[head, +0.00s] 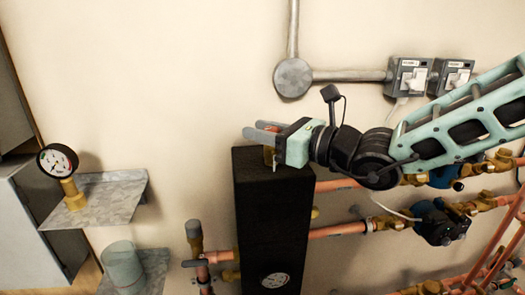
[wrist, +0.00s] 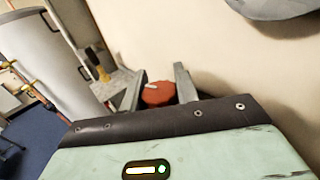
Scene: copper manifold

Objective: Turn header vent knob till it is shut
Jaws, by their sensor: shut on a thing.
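The header vent knob (wrist: 158,93) is round and orange-red with a small pale mark on top, and sits between the two grey fingers in the wrist view. My gripper (head: 260,131) is shut on it, above the top of the tall black header (head: 270,205). How far the knob is turned cannot be told.
A dial gauge on a brass stem (head: 72,195) stands on a grey wall shelf (head: 110,204) at the left. Copper pipes (head: 340,231) and valves run right of the header. Switch boxes (head: 408,77) are on the wall above.

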